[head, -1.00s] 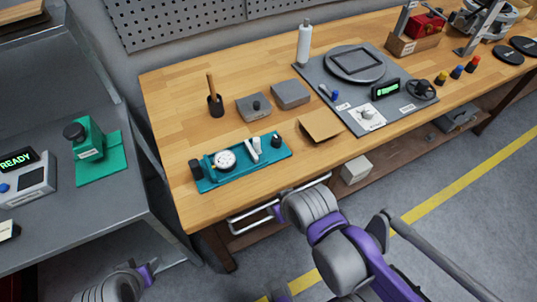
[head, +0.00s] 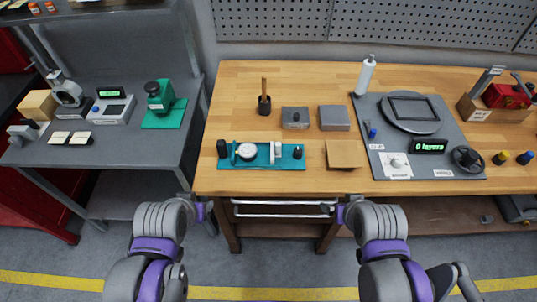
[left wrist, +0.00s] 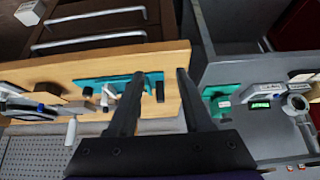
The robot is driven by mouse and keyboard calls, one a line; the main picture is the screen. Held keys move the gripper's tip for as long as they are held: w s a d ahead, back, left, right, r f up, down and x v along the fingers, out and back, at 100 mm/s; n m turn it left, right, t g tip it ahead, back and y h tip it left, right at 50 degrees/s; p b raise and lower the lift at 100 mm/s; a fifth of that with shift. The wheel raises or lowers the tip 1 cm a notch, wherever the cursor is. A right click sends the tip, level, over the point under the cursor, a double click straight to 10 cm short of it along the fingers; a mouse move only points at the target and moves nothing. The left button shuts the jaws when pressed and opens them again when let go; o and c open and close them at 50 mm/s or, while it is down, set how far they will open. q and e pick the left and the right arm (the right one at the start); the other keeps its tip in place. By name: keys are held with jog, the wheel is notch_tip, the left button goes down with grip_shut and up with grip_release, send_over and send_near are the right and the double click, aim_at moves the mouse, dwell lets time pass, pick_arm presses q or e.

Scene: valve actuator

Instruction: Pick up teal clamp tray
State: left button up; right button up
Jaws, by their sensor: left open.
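The teal clamp tray (head: 228,164) lies flat near the front edge of the wooden bench. It carries a round white dial (head: 247,151), a pale upright clamp part and dark posts at its ends. In the left wrist view the tray (left wrist: 92,82) appears beyond my left gripper (left wrist: 161,73). That gripper is open and empty, apart from the tray, with one finger overlapping it in the picture. In the head view my left wrist is low in front of the bench. My right gripper (head: 333,211) is also low before the bench, its fingers unclear.
A tan square plate (head: 346,154) lies right of the tray. Grey blocks (head: 295,117) and a dark cup with a wooden handle (head: 264,103) stand behind it. A grey panel (head: 440,165) fills the bench farther right. A grey side table (head: 120,160) stands left across a gap.

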pick_arm(q)
jog(key=shift+w, duration=0.6)
jog(key=shift+s, duration=0.2)
jog(key=shift+c, duration=0.6)
jog(key=g, duration=0.2)
send_near(221, 142)
jog(key=f, duration=0.2)
jog(key=x, duration=0.6)
jog(key=shift+w+b, duration=0.3)
jog(key=shift+w, duration=0.15)
jog(key=shift+s+x, duration=0.15)
jog(key=shift+x, duration=1.3)
jog(key=shift+s+x, duration=0.1)
jog(key=shift+x, duration=1.35)
grip_shut()
